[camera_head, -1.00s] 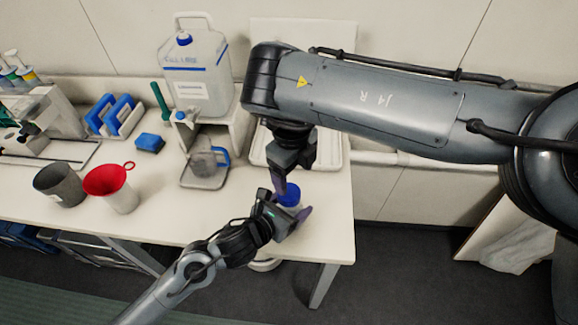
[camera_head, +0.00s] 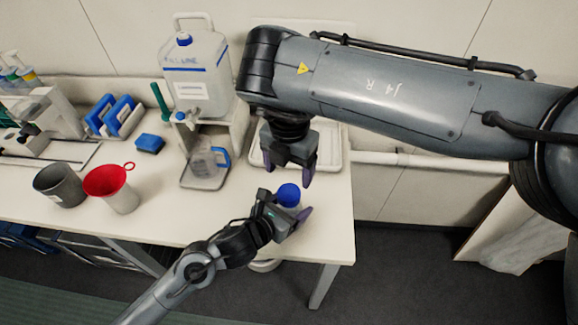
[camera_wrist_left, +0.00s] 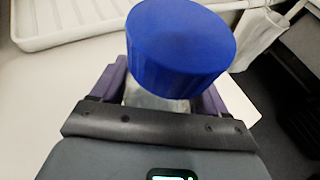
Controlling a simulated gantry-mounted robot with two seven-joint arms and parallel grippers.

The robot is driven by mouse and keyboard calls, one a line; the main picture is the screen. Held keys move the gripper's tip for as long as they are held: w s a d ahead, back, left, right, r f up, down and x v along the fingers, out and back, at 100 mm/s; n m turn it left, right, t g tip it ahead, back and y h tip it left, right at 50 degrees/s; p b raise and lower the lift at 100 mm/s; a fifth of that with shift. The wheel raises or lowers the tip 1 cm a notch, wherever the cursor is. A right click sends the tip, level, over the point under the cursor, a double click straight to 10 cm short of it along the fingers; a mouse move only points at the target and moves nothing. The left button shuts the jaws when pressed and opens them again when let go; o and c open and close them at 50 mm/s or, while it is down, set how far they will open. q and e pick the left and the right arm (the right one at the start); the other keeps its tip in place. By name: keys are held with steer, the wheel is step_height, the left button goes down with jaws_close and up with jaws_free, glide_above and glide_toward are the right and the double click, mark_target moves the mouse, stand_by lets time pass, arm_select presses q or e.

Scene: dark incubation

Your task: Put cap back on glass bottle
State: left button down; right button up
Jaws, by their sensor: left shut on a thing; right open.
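The blue cap (camera_head: 288,194) sits on top of the glass bottle at the front right of the table, and it looks level. In the left wrist view the cap (camera_wrist_left: 180,42) covers the top of the clear bottle (camera_wrist_left: 155,103), whose lower part is hidden. My left gripper (camera_head: 289,214) is shut around the bottle below the cap, with a purple finger on each side. My right gripper (camera_head: 291,171) is open and empty, above and behind the cap, apart from it.
A white tray (camera_head: 334,159) lies behind the bottle. A large jug (camera_head: 195,75) on a stand, a pitcher (camera_head: 205,162), a red funnel (camera_head: 107,180) and a grey beaker (camera_head: 60,184) stand to the left. The table's right edge is close to the bottle.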

mark_target(289, 192)
stand_by(0.3)
steer(key=shift+f, duration=4)
steer(key=shift+c, duration=0.4)
steer(key=c, duration=1)
steer(key=shift+m, duration=1.2)
steer(key=m, duration=0.5)
steer(key=shift+f, duration=0.1)
steer(key=m, duration=0.5)
steer(key=shift+m, duration=0.3)
